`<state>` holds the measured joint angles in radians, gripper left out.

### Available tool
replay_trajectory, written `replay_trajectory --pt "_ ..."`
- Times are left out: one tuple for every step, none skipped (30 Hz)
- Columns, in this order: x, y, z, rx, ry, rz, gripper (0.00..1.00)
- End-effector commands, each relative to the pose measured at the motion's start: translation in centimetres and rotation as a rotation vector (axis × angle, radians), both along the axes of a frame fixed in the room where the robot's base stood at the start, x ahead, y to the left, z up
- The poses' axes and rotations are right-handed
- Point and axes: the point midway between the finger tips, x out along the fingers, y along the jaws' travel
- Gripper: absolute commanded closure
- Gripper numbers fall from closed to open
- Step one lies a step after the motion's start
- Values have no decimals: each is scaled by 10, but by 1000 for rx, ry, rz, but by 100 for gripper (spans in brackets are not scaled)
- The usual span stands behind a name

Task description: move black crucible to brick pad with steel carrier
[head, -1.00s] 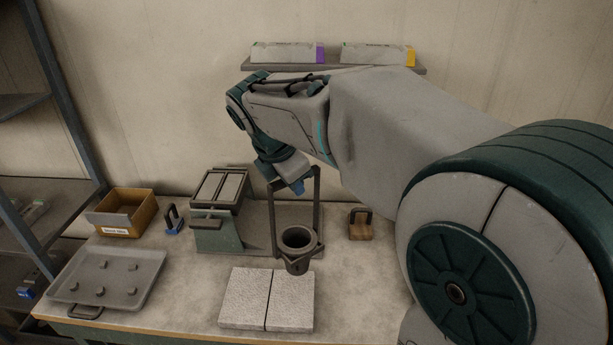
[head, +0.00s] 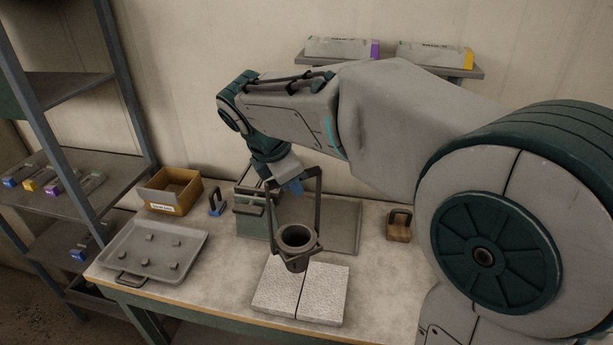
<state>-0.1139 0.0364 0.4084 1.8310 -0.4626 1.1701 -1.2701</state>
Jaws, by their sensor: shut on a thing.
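My gripper (head: 291,187) is shut on the top of the steel carrier (head: 318,205), a dark frame with two side bars and a ring at the bottom. The black crucible (head: 297,238) sits upright in the carrier's ring, its open mouth facing up. The brick pad (head: 326,298), two pale speckled slabs side by side, lies on the table. In the picture the crucible overlaps the back part of the pad and looks held above it; the exact gap cannot be told. The fingertips are partly hidden by the wrist.
A green-grey box-like unit (head: 250,219) stands behind the carrier. A tray with several small lumps (head: 128,262), a cardboard bin (head: 168,205) and a blue-based handled block (head: 217,203) are at left. A wooden handled block (head: 399,232) is at right. The table's front right is clear.

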Motion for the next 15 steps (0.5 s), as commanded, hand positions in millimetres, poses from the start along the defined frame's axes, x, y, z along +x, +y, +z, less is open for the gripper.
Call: replay_trajectory --pt "0 5 2 -1 -2 3 100" --pt "0 7 2 0 -3 2 100" --pt "0 11 2 0 -3 2 100" --pt "0 14 2 -1 -2 3 100" --pt "0 16 2 0 -2 3 100" --pt "0 20 2 0 -2 3 100" --pt "0 23 2 0 -2 3 100" --pt "0 25 2 0 -2 3 100" --pt "-1 25 -4 0 -2 1 100" --pt "-1 25 -8 0 -2 0 100" --pt "0 25 -11 0 -2 0 100" --pt "0 24 -15 0 -2 0 100" --pt "0 24 -17 0 -2 0 100" --pt "0 24 -20 0 -2 0 100" --pt "0 24 -24 0 -2 0 100"
